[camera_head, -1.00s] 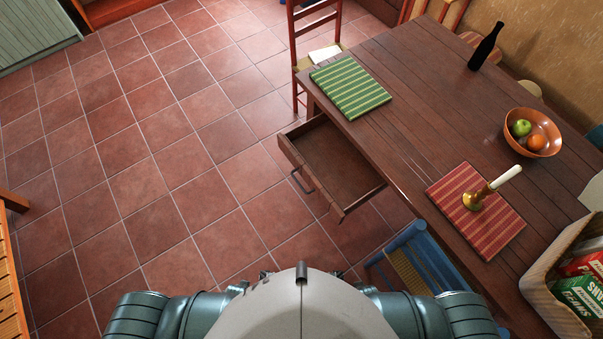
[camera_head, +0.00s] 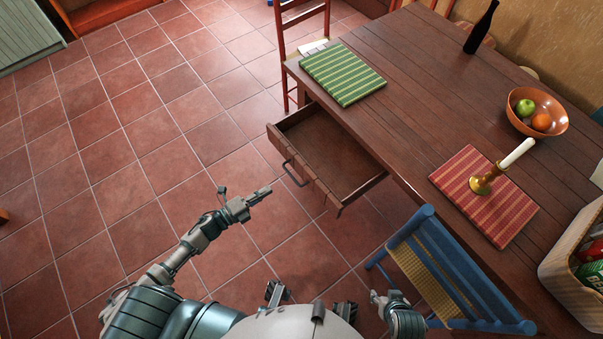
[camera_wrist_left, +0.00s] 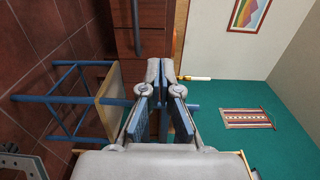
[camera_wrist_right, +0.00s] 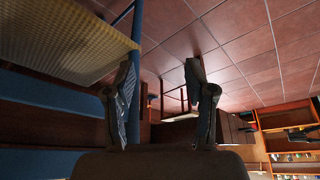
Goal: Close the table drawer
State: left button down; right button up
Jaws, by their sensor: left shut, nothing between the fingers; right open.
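The table drawer (camera_head: 330,160) is pulled out from the near left side of the wooden table (camera_head: 420,110). It looks empty, and its dark bar handle (camera_head: 294,174) is on its front. My left gripper (camera_head: 262,193) is shut and empty, a little in front of and below the drawer front, apart from it. In the left wrist view, the shut fingers (camera_wrist_left: 168,66) point toward the brown drawer front (camera_wrist_left: 138,18) and its handle. My right gripper is low by the blue chair; its open, empty fingers (camera_wrist_right: 160,75) show in the right wrist view.
A blue chair (camera_head: 450,270) with a woven seat stands right of the drawer. A red chair (camera_head: 303,45) stands beyond it. On the table are a green mat (camera_head: 343,75), fruit bowl, bottle, and candle on a red mat. The tiled floor to the left is clear.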

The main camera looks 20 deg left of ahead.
aim_at(301, 167)
pick_arm(q)
jog(key=b+x, duration=0.1)
jog(key=x, duration=1.1)
jog(key=shift+w+a+f, duration=0.1)
jog(key=shift+a+f, duration=0.05)
jog(key=shift+a, duration=0.05)
jog(key=shift+w+d, duration=0.3)
jog(key=shift+d, duration=0.05)
pick_arm(e)
jog(key=w+t, duration=0.1)
jog(key=w+a+t, duration=0.1)
jog(key=w, duration=0.1)
jog(key=w+a+r, duration=0.1)
jog(key=w, duration=0.1)
jog(key=shift+t+y, duration=0.3)
jog(key=shift+t, duration=0.1)
pick_arm(q)
jog(key=shift+a, duration=0.15)
pick_arm(e)
jog(key=shift+a, duration=0.1)
